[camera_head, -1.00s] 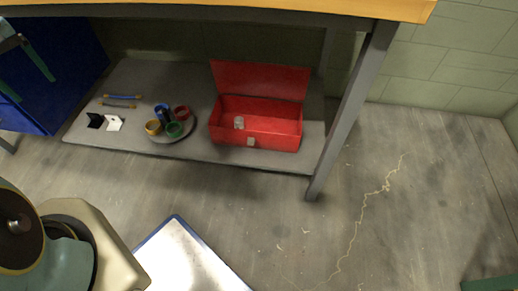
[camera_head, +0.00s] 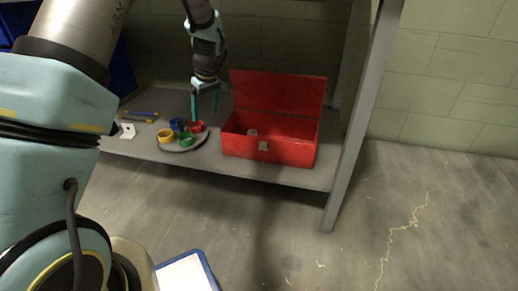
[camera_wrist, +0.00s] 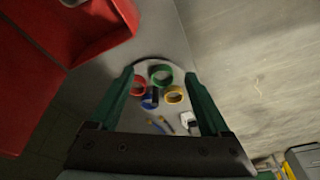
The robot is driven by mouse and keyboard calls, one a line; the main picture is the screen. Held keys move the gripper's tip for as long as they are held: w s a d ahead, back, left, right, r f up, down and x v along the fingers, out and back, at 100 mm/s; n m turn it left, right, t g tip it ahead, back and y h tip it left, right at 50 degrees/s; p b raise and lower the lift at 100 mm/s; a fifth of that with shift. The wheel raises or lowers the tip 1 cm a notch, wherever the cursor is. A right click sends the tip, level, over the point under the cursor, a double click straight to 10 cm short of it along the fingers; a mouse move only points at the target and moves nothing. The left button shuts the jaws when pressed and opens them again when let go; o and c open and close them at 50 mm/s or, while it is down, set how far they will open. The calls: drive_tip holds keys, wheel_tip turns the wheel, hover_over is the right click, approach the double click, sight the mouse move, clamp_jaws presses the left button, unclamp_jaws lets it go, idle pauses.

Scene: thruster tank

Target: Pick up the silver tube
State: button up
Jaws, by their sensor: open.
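The silver tube (camera_head: 252,132) is a small grey cylinder inside the open red toolbox (camera_head: 290,152), near its front wall. Only its upper part shows over the rim. In the wrist view a small greyish piece of it (camera_wrist: 71,2) shows at the top edge, inside the red box.
The round grey plate (camera_head: 165,146) holds red, blue, yellow and green rings (camera_head: 186,140). A white item (camera_head: 127,130) and blue-yellow tools (camera_head: 140,115) lie left on the shelf (camera_head: 300,178). The toolbox lid (camera_head: 278,90) stands up behind it. A table leg (camera_head: 350,150) rises at right.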

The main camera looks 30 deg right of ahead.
drive_tip(key=s+d+f+n+t, duration=0.15)
drive_tip(key=d+f, duration=0.25)
drive_tip(key=d, duration=0.4)
drive_tip(key=s+d+f, duration=0.2)
drive_tip(key=d+f, duration=0.1)
drive_tip(key=d, duration=0.5)
drive_tip(key=shift+y, duration=0.4)
drive_tip(key=b+x, duration=0.1)
drive_tip(key=x, duration=0.1)
drive_tip(key=d+b+x, duration=0.1)
drive_tip(key=x, duration=0.2)
drive_tip(key=shift+f, duration=0.45)
drive_tip(key=b+x, duration=0.1)
drive_tip(key=x, duration=0.1)
drive_tip(key=b+x, duration=0.2)
drive_tip(key=x, duration=0.1)
drive_tip(key=shift+w+d+f+b, duration=0.15)
drive_tip(key=shift+d+b, duration=0.05)
drive_tip(key=shift+b, duration=0.1)
drive_tip(key=shift+c, duration=0.3)
clamp_jaws()
